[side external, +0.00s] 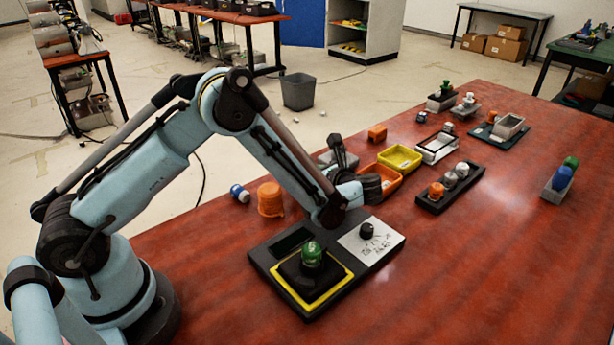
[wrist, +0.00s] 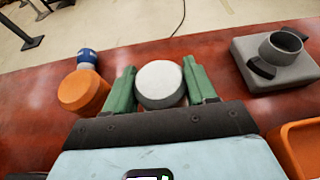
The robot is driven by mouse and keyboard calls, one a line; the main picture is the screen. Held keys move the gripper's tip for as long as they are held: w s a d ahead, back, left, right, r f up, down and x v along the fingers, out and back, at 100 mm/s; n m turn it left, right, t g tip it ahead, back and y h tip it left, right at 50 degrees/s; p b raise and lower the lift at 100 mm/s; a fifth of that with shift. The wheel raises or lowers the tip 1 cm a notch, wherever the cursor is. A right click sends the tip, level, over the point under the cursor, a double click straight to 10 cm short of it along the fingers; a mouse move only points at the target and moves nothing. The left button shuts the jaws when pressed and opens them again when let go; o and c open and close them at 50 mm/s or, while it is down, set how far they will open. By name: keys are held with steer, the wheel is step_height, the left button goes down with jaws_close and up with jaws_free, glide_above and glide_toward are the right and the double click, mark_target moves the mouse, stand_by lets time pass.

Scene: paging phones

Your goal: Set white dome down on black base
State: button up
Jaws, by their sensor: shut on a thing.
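In the wrist view, my gripper (wrist: 161,92) has two green fingers, one on each side of a round white dome (wrist: 160,78), and is shut on it. In the side view my own arm hides the fingers and the held dome. The black panel (side external: 285,300) lies nearest my arm. On it, a black block (side external: 298,277) inside a yellow square carries a green dome (side external: 312,253). Further right, a long black tray (side external: 432,203) holds orange, grey and white pieces. I cannot tell which black piece is the named base.
An orange cup (side external: 270,200) and a blue-and-white piece (side external: 240,193) stand left of my gripper. A grey base with a round cup (wrist: 262,75) is to its right. Orange (side external: 390,184) and yellow (side external: 400,158) trays lie beyond. The table's front right is clear.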

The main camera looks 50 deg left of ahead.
steer(key=shift+f, duration=0.1)
steer(key=o, duration=1.2)
steer(key=shift+o, duration=0.2)
